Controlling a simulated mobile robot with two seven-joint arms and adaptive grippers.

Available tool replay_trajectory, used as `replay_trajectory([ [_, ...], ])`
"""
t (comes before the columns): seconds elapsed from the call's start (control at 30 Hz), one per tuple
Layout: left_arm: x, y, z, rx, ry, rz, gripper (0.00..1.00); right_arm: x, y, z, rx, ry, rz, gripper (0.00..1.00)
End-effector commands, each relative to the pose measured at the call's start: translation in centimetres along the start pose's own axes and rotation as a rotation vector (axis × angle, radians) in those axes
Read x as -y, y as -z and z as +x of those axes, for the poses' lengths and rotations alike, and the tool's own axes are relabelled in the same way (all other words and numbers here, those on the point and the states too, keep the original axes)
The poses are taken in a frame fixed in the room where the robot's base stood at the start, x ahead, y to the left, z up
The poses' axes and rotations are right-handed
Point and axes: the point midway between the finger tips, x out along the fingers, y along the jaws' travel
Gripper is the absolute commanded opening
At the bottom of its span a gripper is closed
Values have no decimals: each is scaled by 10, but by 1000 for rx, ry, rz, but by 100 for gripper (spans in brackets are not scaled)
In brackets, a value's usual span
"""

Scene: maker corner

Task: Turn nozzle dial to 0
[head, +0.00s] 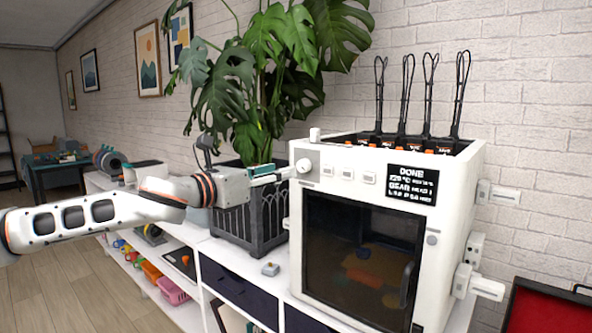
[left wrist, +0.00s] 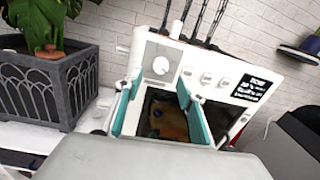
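The nozzle dial is a round white knob (head: 304,165) on the upper left front of the white 3D printer (head: 450,170). It also shows in the left wrist view (left wrist: 161,65), just beyond the fingers. Its setting is too small to read. My left gripper (head: 276,173) is left of the dial and close to it, with the fingers pointing at the printer. In the left wrist view the two teal-padded fingers (left wrist: 158,88) are spread apart with nothing between them, and the dial appears above the gap. I cannot tell whether a fingertip touches the printer. My right gripper is not in view.
A potted plant in a dark grey planter (head: 250,220) stands left of the printer, behind my left gripper. Small white buttons (head: 347,174) sit right of the dial, beside a display reading DONE (head: 411,183). A small grey object (head: 270,269) lies on the white shelf. A red-lined case (head: 545,320) is at lower right.

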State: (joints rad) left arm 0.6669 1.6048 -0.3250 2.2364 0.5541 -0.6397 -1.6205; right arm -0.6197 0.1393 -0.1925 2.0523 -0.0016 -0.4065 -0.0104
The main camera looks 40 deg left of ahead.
Motion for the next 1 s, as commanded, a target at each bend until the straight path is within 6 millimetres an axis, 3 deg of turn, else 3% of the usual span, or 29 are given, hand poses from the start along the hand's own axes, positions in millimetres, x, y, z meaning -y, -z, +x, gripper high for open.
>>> replay_trajectory([
  [0.7, 1, 1, 58, -3, 4, -6, 39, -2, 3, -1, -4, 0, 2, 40],
  [1.0, 2, 2, 67, -6, 6, -3, 39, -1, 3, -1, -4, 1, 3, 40],
])
